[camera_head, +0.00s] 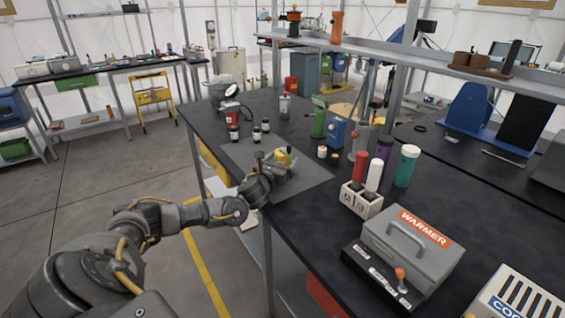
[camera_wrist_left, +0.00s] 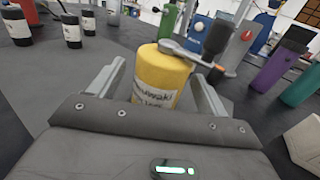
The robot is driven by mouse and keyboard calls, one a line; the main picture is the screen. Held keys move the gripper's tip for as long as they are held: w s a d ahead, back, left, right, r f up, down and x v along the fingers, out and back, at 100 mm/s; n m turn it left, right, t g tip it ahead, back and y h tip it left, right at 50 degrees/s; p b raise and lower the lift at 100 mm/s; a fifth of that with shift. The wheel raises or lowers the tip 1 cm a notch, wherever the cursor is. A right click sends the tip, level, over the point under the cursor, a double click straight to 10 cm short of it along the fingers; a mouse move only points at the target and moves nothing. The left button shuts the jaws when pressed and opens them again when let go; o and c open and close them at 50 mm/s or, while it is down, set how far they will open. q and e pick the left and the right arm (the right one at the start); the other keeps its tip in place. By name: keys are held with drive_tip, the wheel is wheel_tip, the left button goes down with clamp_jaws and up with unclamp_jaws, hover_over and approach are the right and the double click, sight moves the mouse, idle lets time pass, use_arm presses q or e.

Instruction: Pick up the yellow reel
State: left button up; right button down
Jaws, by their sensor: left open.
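The yellow reel (camera_head: 283,157) stands upright on the grey mat of the black bench. In the left wrist view the reel (camera_wrist_left: 160,78) is a yellow cylinder with a printed white label, and a metal crank with a dark knob shows at its top. My left gripper (camera_head: 277,167) is low over the mat at the reel. In the left wrist view my left gripper (camera_wrist_left: 160,85) is open, with one finger on each side of the reel; whether they touch it I cannot tell. The reel's lower part is hidden by the gripper body. My right gripper is not in view.
Several dark jars with white labels (camera_head: 233,132) stand left of the reel. A warmer box (camera_head: 410,245) is nearer. The grey mat (camera_head: 310,178) has bare room around the reel.

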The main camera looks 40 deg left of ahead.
use_arm(q)
drive_tip(key=shift+x, duration=1.15)
drive_tip(key=shift+w, duration=0.2)
drive_tip(key=c, duration=1.3)
drive_tip(key=shift+r, duration=0.15)
drive_tip(key=shift+c, duration=0.6)
drive_tip(key=shift+a, duration=0.1)
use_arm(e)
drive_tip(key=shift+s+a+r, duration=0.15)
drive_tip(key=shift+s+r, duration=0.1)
